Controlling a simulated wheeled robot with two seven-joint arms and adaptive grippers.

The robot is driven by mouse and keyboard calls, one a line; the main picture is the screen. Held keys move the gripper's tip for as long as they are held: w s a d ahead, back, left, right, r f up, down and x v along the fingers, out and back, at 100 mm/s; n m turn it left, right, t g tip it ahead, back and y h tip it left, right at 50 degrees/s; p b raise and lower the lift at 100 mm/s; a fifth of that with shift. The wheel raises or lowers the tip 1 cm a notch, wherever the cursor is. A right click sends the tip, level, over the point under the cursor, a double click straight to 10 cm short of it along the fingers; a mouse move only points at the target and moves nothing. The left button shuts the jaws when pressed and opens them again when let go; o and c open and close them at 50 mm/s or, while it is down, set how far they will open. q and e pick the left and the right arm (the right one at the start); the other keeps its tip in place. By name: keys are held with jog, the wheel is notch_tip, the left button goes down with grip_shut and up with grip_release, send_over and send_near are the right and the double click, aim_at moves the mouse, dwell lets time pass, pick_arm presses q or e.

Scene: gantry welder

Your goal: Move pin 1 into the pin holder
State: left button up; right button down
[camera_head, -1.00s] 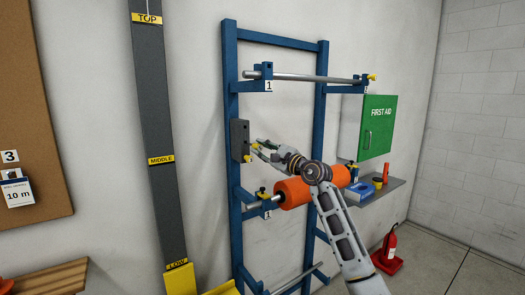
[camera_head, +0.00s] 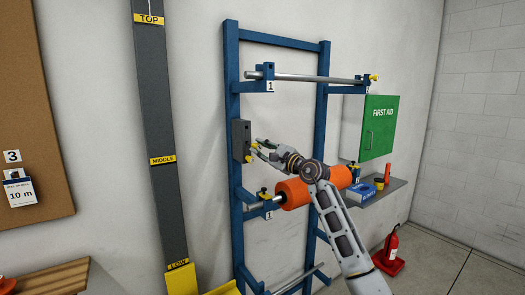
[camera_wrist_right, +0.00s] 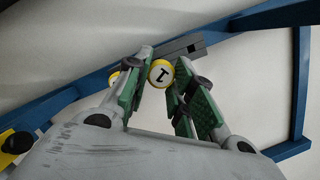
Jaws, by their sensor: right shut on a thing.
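Pin 1 has a yellow rim and a white end marked 1; in the wrist view pin 1 (camera_wrist_right: 160,73) is between my right fingertips. My right gripper (camera_head: 258,149) is shut on it, just right of the pin holder. The pin holder (camera_head: 239,137) is a dark grey block on the left blue post; in the wrist view the holder (camera_wrist_right: 188,46) is beyond the pin. I cannot tell whether pin 1 touches it. Another yellow piece (camera_head: 249,158) shows at the holder's lower edge. My left gripper is not in view.
The blue rack (camera_head: 231,75) carries a bare steel bar (camera_head: 310,78) above and an orange roll (camera_head: 300,192) below my gripper. A green first aid box (camera_head: 378,127) and a small shelf (camera_head: 385,190) are to the right.

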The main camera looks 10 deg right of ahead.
jog(key=shift+w+d+f+x, duration=0.1)
jog(key=shift+d+x, duration=0.05)
jog(key=shift+x, duration=0.65)
jog(key=shift+w+d+f+x, duration=0.1)
jog(key=shift+x, duration=0.7)
jog(key=shift+w+d+f+x, duration=0.1)
jog(key=shift+d+x, duration=0.05)
jog(key=shift+x, duration=0.6)
dwell(0.3)
jog(key=c, duration=1.1)
grip_release()
jog(key=shift+c, duration=0.2)
jog(key=shift+v, duration=1.1)
jog(key=v, duration=0.9)
jog(key=shift+s+d, duration=0.15)
jog(key=shift+s, duration=0.25)
